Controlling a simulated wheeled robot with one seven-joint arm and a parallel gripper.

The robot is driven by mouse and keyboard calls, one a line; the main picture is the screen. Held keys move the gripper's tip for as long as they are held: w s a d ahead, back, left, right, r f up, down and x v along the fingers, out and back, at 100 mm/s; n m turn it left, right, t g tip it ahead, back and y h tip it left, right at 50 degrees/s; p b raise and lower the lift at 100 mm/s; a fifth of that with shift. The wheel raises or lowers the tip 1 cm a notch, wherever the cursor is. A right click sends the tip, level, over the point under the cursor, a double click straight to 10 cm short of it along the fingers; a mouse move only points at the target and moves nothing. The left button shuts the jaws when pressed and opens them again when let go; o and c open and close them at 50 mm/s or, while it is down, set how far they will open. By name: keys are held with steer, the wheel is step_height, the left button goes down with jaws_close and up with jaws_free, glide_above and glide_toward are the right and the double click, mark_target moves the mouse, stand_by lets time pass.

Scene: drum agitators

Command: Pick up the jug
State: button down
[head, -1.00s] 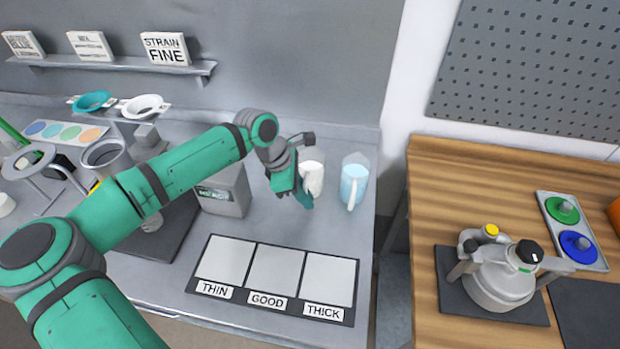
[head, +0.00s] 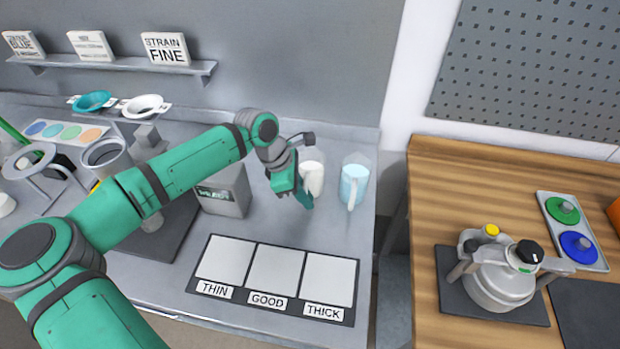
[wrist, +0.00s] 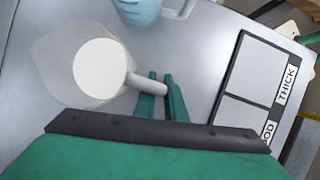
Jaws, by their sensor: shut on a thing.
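A clear jug with white contents (head: 312,176) stands on the grey bench, partly hidden behind my gripper (head: 304,196) in the head view. In the wrist view, the white jug (wrist: 100,70) is seen from above, with its pale handle (wrist: 148,84) pointing toward my fingers. My gripper (wrist: 160,90) is shut on this handle, its two green fingertips at the handle's outer end. A second jug with light blue contents (head: 354,184) stands just to the right; its lower part also shows at the top of the wrist view (wrist: 138,10).
A board with THIN, GOOD and THICK panels (head: 276,277) lies in front of the jugs. A grey box (head: 224,192) stands left of my gripper. The bench's right edge is close to the blue jug. A wooden table with a grey machine (head: 500,285) is farther right.

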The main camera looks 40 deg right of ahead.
mark_target(305, 189)
steer(key=shift+r, duration=0.15)
stand_by(0.4)
steer(key=shift+r, duration=1.3)
steer(key=shift+s+a+r, duration=0.1)
steer(key=shift+r, duration=0.25)
steer(key=s+a+r, duration=0.9)
steer(key=shift+a, duration=0.4)
